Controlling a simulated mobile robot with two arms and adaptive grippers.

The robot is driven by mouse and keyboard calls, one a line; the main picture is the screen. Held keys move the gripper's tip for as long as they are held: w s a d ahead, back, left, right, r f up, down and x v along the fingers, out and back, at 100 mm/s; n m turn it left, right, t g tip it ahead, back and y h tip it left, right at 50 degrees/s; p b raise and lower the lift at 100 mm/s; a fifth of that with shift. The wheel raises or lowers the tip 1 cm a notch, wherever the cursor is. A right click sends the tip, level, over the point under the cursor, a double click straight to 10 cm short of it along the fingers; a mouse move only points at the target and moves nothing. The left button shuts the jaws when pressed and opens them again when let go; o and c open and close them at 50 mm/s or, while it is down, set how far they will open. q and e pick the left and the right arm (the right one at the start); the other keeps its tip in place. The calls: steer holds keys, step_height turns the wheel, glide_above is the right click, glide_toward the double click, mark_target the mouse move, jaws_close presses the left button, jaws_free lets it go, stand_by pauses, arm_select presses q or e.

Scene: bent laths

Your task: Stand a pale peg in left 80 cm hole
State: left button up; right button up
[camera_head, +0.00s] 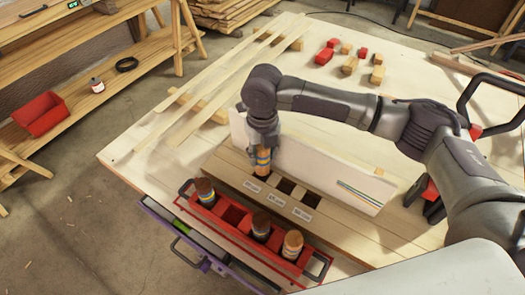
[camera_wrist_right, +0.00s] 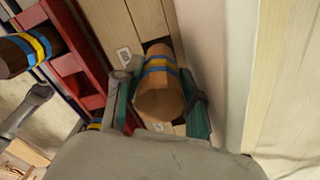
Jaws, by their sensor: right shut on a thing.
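My right gripper (camera_head: 263,150) is shut on a tan wooden peg (camera_head: 263,162) with blue and yellow bands. It holds the peg upright at the left end of the row of holes in the wooden board (camera_head: 235,170). In the right wrist view the peg (camera_wrist_right: 160,95) sits between the two fingers, with a dark hole edge (camera_wrist_right: 156,44) behind it. I cannot tell whether its lower end is inside the hole. Two other dark holes (camera_head: 284,187) to the right are empty. White labels (camera_head: 253,184) lie before the holes. My left gripper is not in view.
A red tray (camera_head: 233,233) in front holds a dark peg (camera_head: 204,190), a brown peg (camera_head: 261,226) and a paler peg (camera_head: 293,244). A white upright panel (camera_head: 310,165) stands close behind the holes. Laths (camera_head: 225,80) and small red and wooden blocks (camera_head: 349,65) lie farther back.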

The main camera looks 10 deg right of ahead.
steer(key=shift+f, duration=0.75)
steer(key=o, duration=1.3)
steer(key=shift+c, duration=0.2)
steer(key=shift+a, duration=0.1)
steer(key=shift+w+r+p, duration=0.15)
steer(key=shift+r+p, duration=0.5)
steer(key=shift+r, duration=0.2)
steer(key=r+p, duration=0.7)
steer(key=shift+d+r, duration=0.1)
steer(key=shift+d, duration=0.1)
steer(key=shift+r+p, duration=0.25)
steer(key=shift+p, duration=0.3)
steer(key=shift+d+f, duration=0.1)
steer(key=shift+f, duration=0.1)
